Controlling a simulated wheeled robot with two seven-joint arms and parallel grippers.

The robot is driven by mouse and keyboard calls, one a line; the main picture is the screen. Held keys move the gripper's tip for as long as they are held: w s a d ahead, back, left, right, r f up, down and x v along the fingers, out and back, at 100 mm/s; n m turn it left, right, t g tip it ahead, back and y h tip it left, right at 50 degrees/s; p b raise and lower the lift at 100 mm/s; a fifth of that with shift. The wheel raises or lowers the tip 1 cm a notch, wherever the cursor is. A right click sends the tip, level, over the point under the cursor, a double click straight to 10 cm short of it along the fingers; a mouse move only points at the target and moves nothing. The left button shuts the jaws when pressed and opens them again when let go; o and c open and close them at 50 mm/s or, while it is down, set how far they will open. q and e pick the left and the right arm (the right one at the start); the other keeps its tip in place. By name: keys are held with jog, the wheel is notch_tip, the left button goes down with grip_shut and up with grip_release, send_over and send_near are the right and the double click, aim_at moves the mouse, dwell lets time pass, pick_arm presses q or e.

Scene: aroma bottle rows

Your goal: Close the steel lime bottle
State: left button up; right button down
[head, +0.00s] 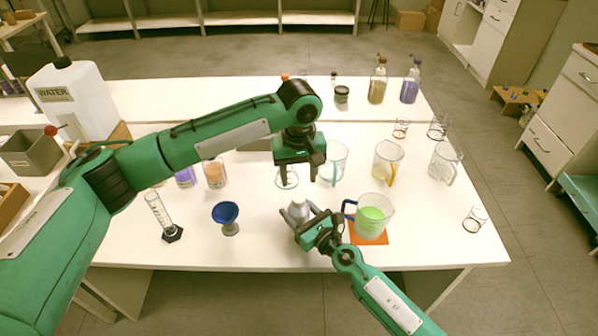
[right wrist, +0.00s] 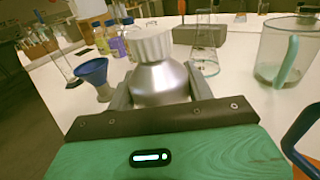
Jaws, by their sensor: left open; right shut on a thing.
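The steel bottle (head: 298,211) stands upright near the front middle of the table, partly hidden by my right gripper in the head view. In the right wrist view the bottle (right wrist: 160,84) is silver with a rounded shoulder. A white ribbed cap (right wrist: 152,43) sits on its top; I cannot tell how tight it is. My right gripper (head: 306,214) is shut on the bottle's body, one finger on each side. My left gripper (head: 299,175) is open and empty, pointing down above and behind the bottle in the head view.
A pitcher of green liquid (head: 372,214) stands on an orange mat (head: 368,238) just right of the bottle. A blue funnel-shaped cup (head: 226,213) and a glass cylinder (head: 161,214) stand to the left. Clear pitchers (head: 388,160) and a conical flask (right wrist: 205,60) stand behind.

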aim_at(299, 198)
pick_arm(q)
jog(key=n, duration=0.7)
jog(key=shift+r, duration=0.2)
jog(key=shift+f, duration=4.05)
jog(key=c, duration=1)
jog(key=shift+c, duration=0.2)
